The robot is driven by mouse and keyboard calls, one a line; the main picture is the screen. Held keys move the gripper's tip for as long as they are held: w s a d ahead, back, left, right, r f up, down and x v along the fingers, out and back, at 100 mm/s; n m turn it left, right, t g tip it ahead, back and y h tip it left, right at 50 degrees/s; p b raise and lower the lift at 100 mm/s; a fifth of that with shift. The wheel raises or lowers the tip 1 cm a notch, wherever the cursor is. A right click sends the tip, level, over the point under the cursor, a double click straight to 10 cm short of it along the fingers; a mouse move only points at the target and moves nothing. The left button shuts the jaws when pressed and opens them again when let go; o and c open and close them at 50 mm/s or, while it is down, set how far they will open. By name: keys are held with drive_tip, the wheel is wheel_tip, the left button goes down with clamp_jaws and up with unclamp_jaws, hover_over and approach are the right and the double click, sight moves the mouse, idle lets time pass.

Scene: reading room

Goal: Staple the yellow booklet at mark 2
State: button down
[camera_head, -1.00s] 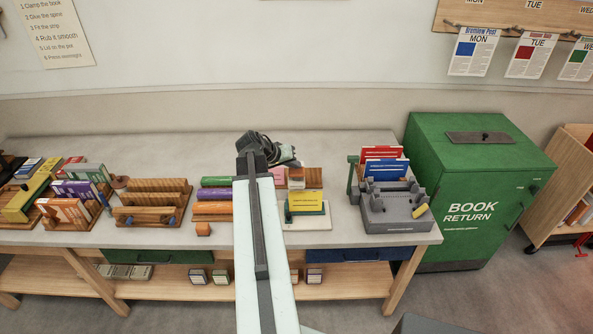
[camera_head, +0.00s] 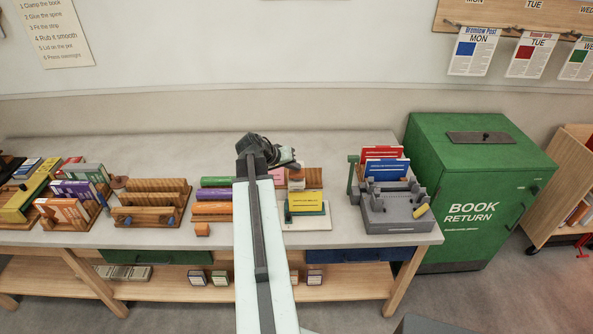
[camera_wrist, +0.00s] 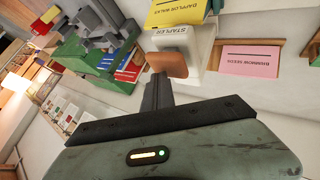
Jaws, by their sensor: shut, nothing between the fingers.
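The yellow booklet (camera_head: 306,202) lies on a white base right of my arm; its near part shows at the top of the wrist view (camera_wrist: 176,12). The white stapler (camera_wrist: 194,44), labelled STAPLER, stands beside the booklet, with an orange-brown pad (camera_wrist: 167,64) at its end toward me. No mark 2 is readable in either view.
A pink booklet (camera_wrist: 252,60) lies in a wooden tray by the stapler. A grey fixture (camera_head: 395,208) with red and blue booklets stands to the right. Left are coloured rolls (camera_head: 215,195) and a wooden rack (camera_head: 150,203). The bench is clear toward the wall.

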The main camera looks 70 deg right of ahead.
sight(294, 172)
drive_tip(key=shift+f+b, duration=0.6)
drive_tip(key=shift+f, duration=0.05)
idle(0.3)
drive_tip(key=shift+r+p, duration=1.6)
drive_tip(key=shift+r, duration=0.1)
wheel_tip(294, 172, up, 5)
drive_tip(key=p, duration=0.5)
